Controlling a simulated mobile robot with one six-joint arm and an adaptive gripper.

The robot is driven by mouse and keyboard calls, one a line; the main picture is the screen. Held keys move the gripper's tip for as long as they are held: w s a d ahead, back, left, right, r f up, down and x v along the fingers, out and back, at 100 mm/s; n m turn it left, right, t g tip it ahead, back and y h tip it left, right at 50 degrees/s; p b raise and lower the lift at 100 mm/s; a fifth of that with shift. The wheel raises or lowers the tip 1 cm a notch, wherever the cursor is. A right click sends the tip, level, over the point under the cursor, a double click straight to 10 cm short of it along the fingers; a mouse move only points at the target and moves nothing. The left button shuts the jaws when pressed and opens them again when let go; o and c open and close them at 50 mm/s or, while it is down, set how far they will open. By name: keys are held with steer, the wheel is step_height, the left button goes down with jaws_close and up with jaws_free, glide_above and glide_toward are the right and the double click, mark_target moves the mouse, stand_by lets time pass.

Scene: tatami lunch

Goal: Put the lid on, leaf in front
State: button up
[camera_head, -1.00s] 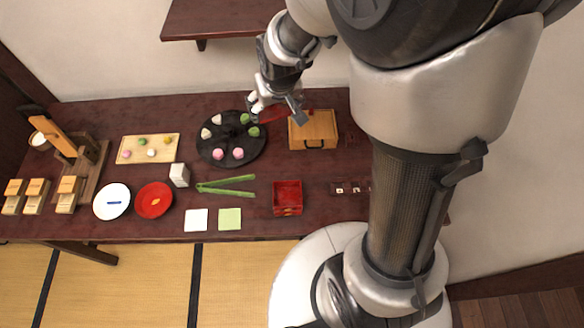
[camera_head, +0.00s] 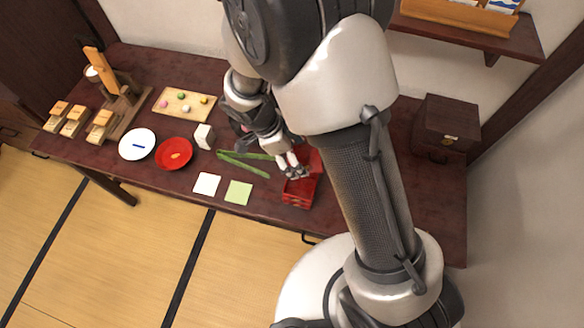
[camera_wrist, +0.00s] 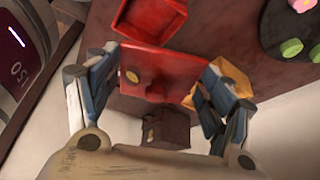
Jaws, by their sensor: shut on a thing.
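My gripper (camera_head: 292,166) is shut on the red lid (camera_head: 315,161) and holds it just behind the open red box (camera_head: 298,193), near the table's front edge. In the wrist view, the lid (camera_wrist: 175,68) lies between the two fingers (camera_wrist: 160,72), with a gold leaf mark (camera_wrist: 132,76) near its left edge. The open box (camera_wrist: 150,18) shows beyond the lid at the top of that view. The lid is apart from the box there; its exact height above it is hard to tell. The leaf is hidden in the head view.
Green tongs (camera_head: 243,166) lie left of the box, with a green napkin (camera_head: 238,193) and a white napkin (camera_head: 207,184) in front. A dark chest (camera_head: 446,125) stands at the right. In the wrist view, a yellow wooden box (camera_wrist: 236,80) and black plate (camera_wrist: 285,40) show at the right.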

mark_target(291, 166)
steer(key=f+m, duration=0.1)
steer(key=s+f+m+g, duration=0.1)
steer(key=m, duration=0.1)
steer(key=s+f+m, duration=0.1)
steer(key=shift+a+g+b, duration=0.3)
steer(key=shift+a+b, duration=0.1)
steer(key=shift+f+b, duration=0.95)
steer(key=shift+f, duration=1.25)
steer(key=shift+f+b, duration=0.75)
steer(key=shift+b, duration=0.15)
steer(key=o, duration=1.2)
steer(key=shift+c, duration=0.2)
steer(key=v, duration=1.2)
steer(key=shift+d, duration=0.25)
steer(key=shift+r, duration=0.15)
